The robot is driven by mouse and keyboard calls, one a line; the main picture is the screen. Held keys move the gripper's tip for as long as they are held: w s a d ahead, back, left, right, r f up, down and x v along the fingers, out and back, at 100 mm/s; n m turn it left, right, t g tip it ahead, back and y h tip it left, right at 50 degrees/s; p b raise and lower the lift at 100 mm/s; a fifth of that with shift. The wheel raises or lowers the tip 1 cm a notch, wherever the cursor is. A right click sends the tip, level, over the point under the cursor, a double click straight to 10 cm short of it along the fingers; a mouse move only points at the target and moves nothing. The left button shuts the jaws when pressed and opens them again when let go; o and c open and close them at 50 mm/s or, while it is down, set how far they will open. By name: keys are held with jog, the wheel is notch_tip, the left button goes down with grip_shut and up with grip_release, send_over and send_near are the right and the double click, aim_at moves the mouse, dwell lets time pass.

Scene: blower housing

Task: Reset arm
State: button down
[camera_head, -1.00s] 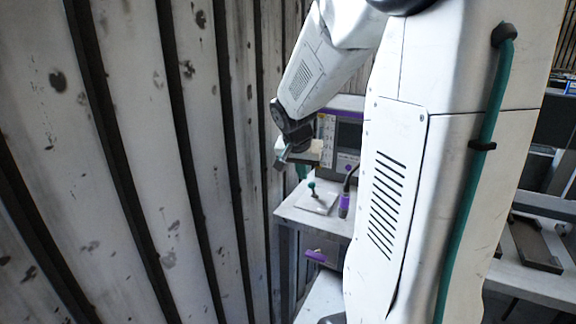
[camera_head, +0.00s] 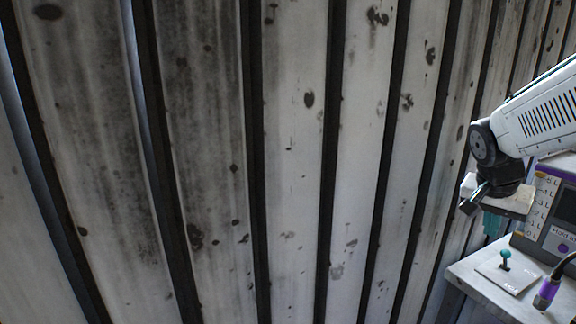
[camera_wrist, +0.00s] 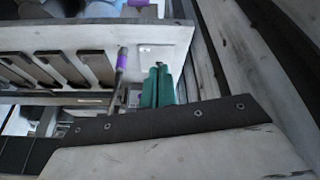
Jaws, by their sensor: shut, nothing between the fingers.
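My arm comes in from the right edge in the head view. My gripper (camera_head: 491,226) hangs below its wrist, beside the ribbed wall and above the left end of a white bench. Its teal fingers are together with nothing between them. They also show side by side in the wrist view (camera_wrist: 157,84), over part of the bench area. The wrist housing partly hides the fingers in the head view.
A stained, ribbed metal wall (camera_head: 295,150) fills most of the head view, close to my arm. At right, the white bench (camera_head: 463,273) bears a teal-knobbed joystick (camera_head: 505,259), a purple-banded stalk (camera_head: 546,293) and a control panel (camera_head: 552,218).

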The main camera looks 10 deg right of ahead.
jog(key=s+a+n+y, duration=0.2)
jog(key=s+a+n, duration=0.3)
jog(key=s+a, duration=0.3)
jog(key=s+a+n+y, duration=0.2)
jog(key=s+a+n, duration=0.4)
jog(key=a, duration=0.7)
jog(key=shift+s+a+n+g, duration=0.15)
jog(key=shift+s+n+g, duration=0.15)
jog(key=shift+s, duration=0.75)
jog(key=shift+f, duration=0.1)
